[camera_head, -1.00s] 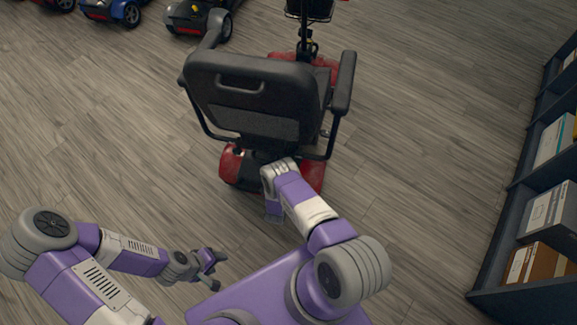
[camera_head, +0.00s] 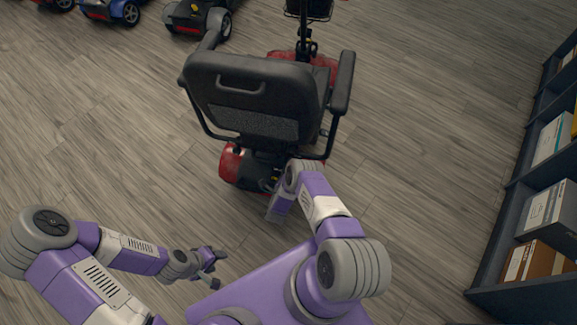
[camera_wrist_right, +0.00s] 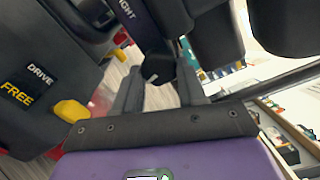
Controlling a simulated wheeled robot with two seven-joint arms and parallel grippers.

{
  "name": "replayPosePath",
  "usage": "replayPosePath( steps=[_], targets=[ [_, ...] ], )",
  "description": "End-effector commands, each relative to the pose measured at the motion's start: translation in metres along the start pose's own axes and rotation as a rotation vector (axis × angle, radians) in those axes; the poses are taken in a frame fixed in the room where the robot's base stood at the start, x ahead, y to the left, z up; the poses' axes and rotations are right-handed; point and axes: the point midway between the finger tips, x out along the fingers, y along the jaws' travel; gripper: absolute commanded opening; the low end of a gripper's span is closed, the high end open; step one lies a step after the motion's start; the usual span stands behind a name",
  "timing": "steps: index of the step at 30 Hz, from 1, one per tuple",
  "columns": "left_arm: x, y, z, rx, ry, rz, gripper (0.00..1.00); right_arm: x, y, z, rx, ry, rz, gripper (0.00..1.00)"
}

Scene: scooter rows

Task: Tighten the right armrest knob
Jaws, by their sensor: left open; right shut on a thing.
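The scooter's black seat (camera_head: 252,95) faces away from me, with its right armrest (camera_head: 342,82) on the right side of the picture. In the right wrist view, a small black knob (camera_wrist_right: 158,69) sits between the fingertips of my right gripper (camera_wrist_right: 159,82), which is shut on it. A dark bar with lettering ending in "IGHT" (camera_wrist_right: 126,12) runs down to the knob. In the head view the right gripper and the knob are hidden behind my own wrist and the seat. My left gripper (camera_head: 212,266) is open and empty, low over the floor, away from the scooter.
A yellow lever (camera_wrist_right: 71,111) beside a "DRIVE" and "FREE" label (camera_wrist_right: 28,85) is close to the right gripper. A shelf (camera_head: 508,225) with boxes stands along the right. More scooters (camera_head: 198,18) are at the top left. Floor left of the scooter is clear.

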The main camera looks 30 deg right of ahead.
Motion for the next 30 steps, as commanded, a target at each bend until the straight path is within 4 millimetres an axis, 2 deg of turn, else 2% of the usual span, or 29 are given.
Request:
replayPosePath(
  steps=[12, 30],
  targets=[
    [0.0002, -0.0001, 0.0, 0.0, 0.0, 0.0, 0.5, -0.0004, 0.0014, 0.0006, 0.25, -0.001, 0.001, 0.1],
    [0.0003, -0.0001, 0.0, 0.0, 0.0, 0.0, 0.5, 0.0, 0.0011, 0.001, 0.313, -0.002, -0.001, 0.1]
  ],
)
